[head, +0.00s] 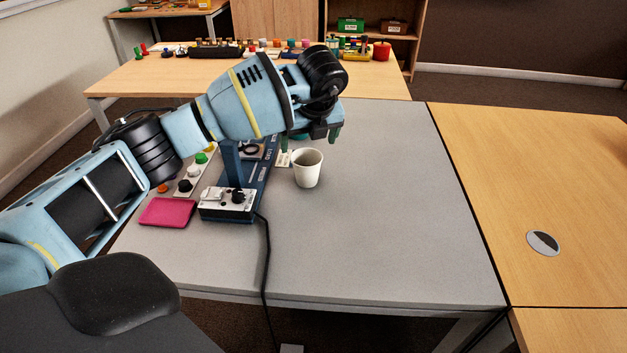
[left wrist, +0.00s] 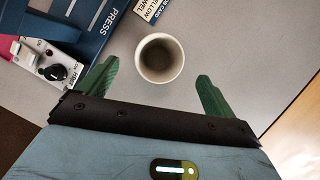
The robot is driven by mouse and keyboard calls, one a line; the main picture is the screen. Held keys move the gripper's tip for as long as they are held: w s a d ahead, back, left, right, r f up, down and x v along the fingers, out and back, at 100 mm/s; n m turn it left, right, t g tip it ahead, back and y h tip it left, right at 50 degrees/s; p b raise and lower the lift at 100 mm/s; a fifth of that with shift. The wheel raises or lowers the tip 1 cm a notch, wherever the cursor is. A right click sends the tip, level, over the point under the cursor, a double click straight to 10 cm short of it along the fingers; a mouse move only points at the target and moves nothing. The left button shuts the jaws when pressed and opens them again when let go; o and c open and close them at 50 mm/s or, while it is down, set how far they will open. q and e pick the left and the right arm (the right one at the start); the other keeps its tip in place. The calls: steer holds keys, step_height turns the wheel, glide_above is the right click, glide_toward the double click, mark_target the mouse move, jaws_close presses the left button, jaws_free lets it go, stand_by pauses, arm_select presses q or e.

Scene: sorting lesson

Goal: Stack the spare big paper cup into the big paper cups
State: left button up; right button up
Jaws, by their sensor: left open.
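A white paper cup (head: 308,169) stands upright on the grey table, beside the blue press. In the left wrist view the cup (left wrist: 160,59) shows from above, its mouth open; I cannot tell whether it is one cup or several nested. No second separate cup is visible; the arm and press hide part of the table behind. My left gripper (head: 318,136) is above and just behind the cup in the head view. Its green fingers are spread and empty, and in the left wrist view the cup lies ahead between their tips. My right gripper is not in view.
A blue press with a control box (head: 227,204) stands left of the cup, its black cable (head: 266,265) hanging over the front edge. A magenta pad (head: 167,212) and a panel of coloured knobs (head: 184,186) lie further left. The grey table's right side is clear.

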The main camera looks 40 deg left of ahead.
mark_target(307, 159)
arm_select(q)
steer(key=shift+d+x, duration=0.1)
steer(key=shift+x, duration=1.9)
steer(key=shift+d+x, duration=0.15)
steer(key=shift+x, duration=1.9)
steer(key=shift+s+f, duration=0.1)
steer(key=shift+s, duration=0.05)
steer(key=c, duration=1.1)
